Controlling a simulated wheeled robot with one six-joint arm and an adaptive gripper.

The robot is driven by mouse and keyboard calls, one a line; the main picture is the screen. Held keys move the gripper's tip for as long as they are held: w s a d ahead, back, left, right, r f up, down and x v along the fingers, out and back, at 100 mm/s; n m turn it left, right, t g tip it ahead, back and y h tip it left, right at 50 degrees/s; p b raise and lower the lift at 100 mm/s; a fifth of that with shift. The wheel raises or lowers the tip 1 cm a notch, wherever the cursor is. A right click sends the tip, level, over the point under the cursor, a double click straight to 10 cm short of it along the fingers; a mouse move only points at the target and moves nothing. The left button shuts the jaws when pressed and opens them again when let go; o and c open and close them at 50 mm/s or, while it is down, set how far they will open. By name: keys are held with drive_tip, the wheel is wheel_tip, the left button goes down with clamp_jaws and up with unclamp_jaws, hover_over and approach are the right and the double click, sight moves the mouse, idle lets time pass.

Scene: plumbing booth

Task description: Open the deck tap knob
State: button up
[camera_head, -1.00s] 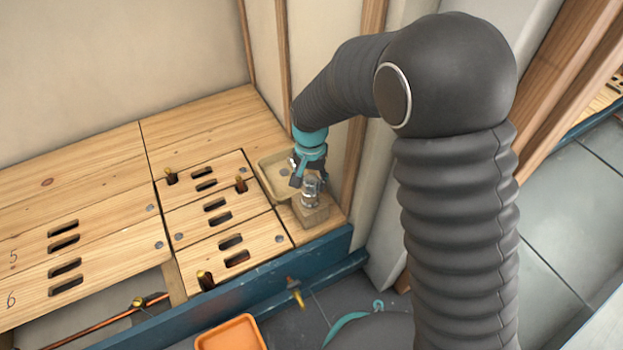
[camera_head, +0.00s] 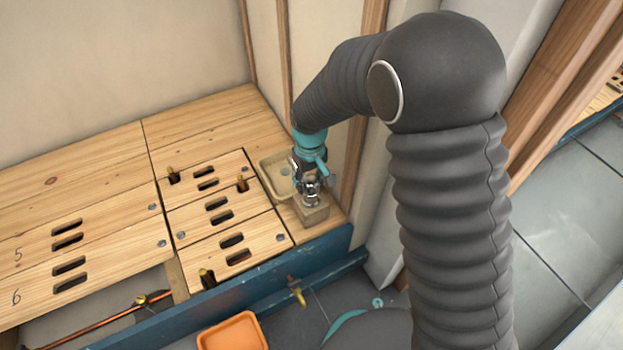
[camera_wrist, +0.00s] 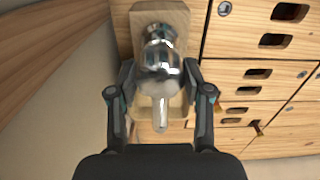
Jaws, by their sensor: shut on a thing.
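The deck tap (camera_head: 311,198) is a shiny chrome fitting on a wooden block (camera_head: 314,215) at the right end of the wooden deck. In the wrist view the chrome tap (camera_wrist: 160,55) stands on the block (camera_wrist: 178,14), with a lever-like part (camera_wrist: 160,112) pointing toward the bottom of the picture. My gripper (camera_head: 309,182) is over the tap from above. In the wrist view its two fingers (camera_wrist: 159,78) are on either side of the tap's rounded knob and closed on it. The exact finger contact is partly hidden.
A shallow beige tray (camera_head: 269,168) lies just left of the tap. Slotted wooden panels (camera_head: 205,225) with upright brass-coloured fittings fill the deck further left. A wall stud stands close on the right. An orange bin (camera_head: 232,333) sits below the blue front rail (camera_head: 250,278).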

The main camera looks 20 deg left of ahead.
sight(310, 179)
drive_tip(key=shift+a+n, duration=0.1)
drive_tip(key=shift+n, duration=0.4)
drive_tip(key=o, duration=1.2)
drive_tip(key=shift+s, duration=0.15)
drive_tip(key=shift+c, duration=0.2)
wheel_tip(310, 179, up, 12)
